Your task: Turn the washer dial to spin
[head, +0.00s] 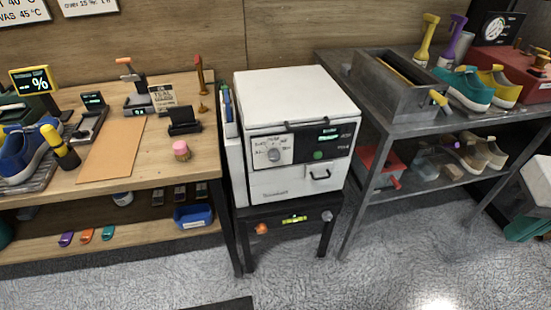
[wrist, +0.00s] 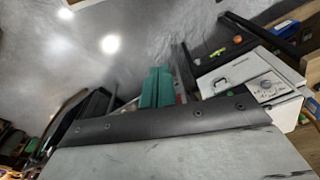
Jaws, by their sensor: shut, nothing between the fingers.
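The white washer (head: 295,95) stands on a low black stand between two benches in the head view. Its dial (head: 274,155) is a round light knob on the left of the front panel, with small labels around it that I cannot read clearly. I cannot tell which label it points to. The washer (wrist: 222,76) also shows tilted at the right of the wrist view, with the dial (wrist: 265,84) facing the camera. My gripper shows in neither view.
A wooden bench (head: 105,165) with tools stands left of the washer, and a grey metal bench (head: 420,125) with shoes stands right. The floor (head: 300,285) before the washer is mostly clear. A grey surface with a black edge (wrist: 170,122) crosses the wrist view.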

